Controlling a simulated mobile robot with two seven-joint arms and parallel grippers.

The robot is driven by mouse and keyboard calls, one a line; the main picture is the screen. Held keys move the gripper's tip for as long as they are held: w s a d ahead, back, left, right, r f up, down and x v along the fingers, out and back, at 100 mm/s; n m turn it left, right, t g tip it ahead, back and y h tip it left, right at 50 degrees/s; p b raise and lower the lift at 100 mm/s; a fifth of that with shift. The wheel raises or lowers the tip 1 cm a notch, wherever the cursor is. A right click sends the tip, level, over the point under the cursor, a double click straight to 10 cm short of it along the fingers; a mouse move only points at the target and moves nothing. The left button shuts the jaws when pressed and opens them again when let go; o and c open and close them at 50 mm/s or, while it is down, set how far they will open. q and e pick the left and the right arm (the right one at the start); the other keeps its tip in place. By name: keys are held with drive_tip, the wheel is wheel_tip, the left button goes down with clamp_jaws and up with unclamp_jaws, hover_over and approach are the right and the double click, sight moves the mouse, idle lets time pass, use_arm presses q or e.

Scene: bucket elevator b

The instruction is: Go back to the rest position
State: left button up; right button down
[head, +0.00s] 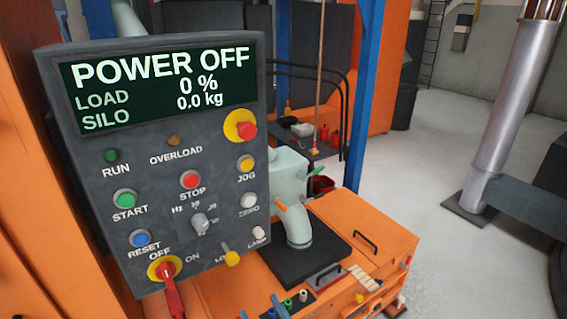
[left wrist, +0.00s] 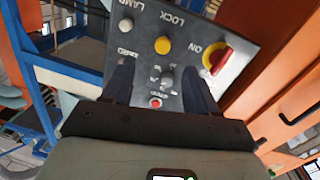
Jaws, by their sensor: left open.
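My left gripper (left wrist: 159,66) shows in the left wrist view. Its two dark fingers are wide apart with nothing between them, in front of the lower part of the grey control panel (left wrist: 182,22). I cannot make out this gripper in the head view. The panel (head: 100,185) fills the left of the head view, and its display (head: 160,85) reads POWER OFF, 0 % and 0.0 kg. The red main switch (head: 165,270) is at its lower left, on a yellow plate; it also shows in the left wrist view (left wrist: 218,58). My right gripper is in neither view.
An orange machine top (head: 365,235) with black handles and a pale green spout (head: 297,228) lies right of the panel. A blue post (head: 364,90) rises behind. A grey metal column (head: 510,110) stands at right. The floor (head: 440,150) between is clear.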

use_arm(q)
drive_tip(key=w+a+f+m+g+h+p, duration=0.1)
drive_tip(key=w+f+m+h, duration=0.15)
drive_tip(key=f, duration=0.55)
drive_tip(key=w+a+f+m+g+h+p, duration=0.1)
drive_tip(key=w+f+h, duration=0.15)
drive_tip(key=f, duration=0.55)
wheel_tip(320, 180, down, 11)
drive_tip(key=s+a+g+h+p, duration=0.1)
drive_tip(key=s+a+g+h, duration=0.1)
drive_tip(key=g+h, duration=0.15)
drive_tip(key=s+a+f+g+p, duration=0.25)
drive_tip(key=s+f+g, duration=0.25)
drive_tip(key=s+f, duration=0.45)
drive_tip(key=s+f+g+h, duration=0.1)
drive_tip(key=s+f+g, duration=0.1)
drive_tip(key=s, duration=0.6)
drive_tip(key=s+a+f+g+h, duration=0.1)
drive_tip(key=s+f+g+h, duration=0.1)
drive_tip(key=s, duration=0.6)
drive_tip(key=shift+f+g, duration=0.7)
drive_tip(key=shift+g, duration=0.45)
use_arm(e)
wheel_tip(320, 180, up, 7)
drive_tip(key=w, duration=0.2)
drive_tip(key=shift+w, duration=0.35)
use_arm(q)
drive_tip(key=shift+h, duration=0.25)
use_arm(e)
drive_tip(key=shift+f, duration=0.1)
